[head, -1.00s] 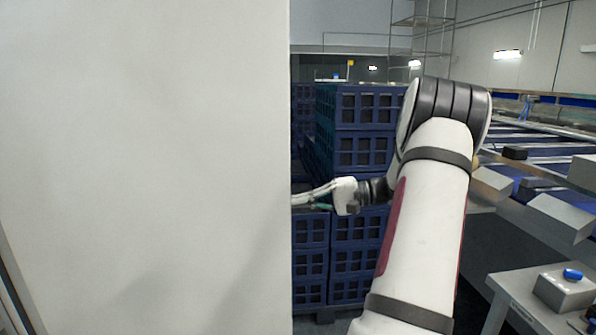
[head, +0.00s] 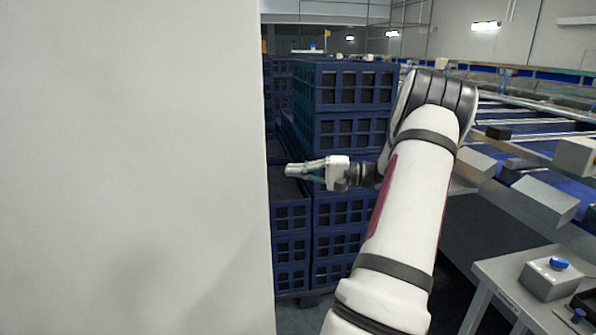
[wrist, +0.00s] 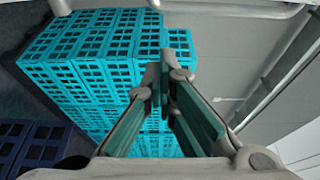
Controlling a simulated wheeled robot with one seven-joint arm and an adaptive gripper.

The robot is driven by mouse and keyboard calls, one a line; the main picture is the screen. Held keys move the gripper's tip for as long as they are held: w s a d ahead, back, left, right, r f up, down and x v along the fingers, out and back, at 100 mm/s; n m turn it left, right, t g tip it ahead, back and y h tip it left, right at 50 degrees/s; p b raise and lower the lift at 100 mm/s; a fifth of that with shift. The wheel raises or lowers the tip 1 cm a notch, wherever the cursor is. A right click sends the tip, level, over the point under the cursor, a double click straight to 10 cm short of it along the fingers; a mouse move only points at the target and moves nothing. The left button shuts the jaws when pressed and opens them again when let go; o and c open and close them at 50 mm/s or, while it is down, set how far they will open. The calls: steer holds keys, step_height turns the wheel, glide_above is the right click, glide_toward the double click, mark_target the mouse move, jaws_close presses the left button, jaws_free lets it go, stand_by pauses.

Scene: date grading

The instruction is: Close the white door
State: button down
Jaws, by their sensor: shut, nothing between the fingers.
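The white door (head: 130,165) fills the left part of the head view as a large flat pale panel. Its right edge stands upright just left of my gripper. My gripper (head: 292,170) points left at the end of my arm, with its tips a little right of that edge in the picture. The fingers are shut and empty. In the wrist view my gripper (wrist: 160,75) shows its fingertips together. A touch between gripper and door does not show. No handle shows on the visible face.
Stacked dark blue crates (head: 345,130) stand behind my gripper. Bright teal crates (wrist: 100,65) fill the middle of the wrist view. A conveyor line (head: 535,150) runs along the right. A grey table (head: 500,272) with a grey box with a blue knob (head: 550,277) stands at lower right.

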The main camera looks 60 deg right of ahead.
steer(key=w+a+p, duration=0.2)
steer(key=w+a, duration=0.1)
steer(key=a, duration=0.2)
steer(key=shift+w+a+p, duration=0.3)
steer(key=shift+w+a, duration=0.1)
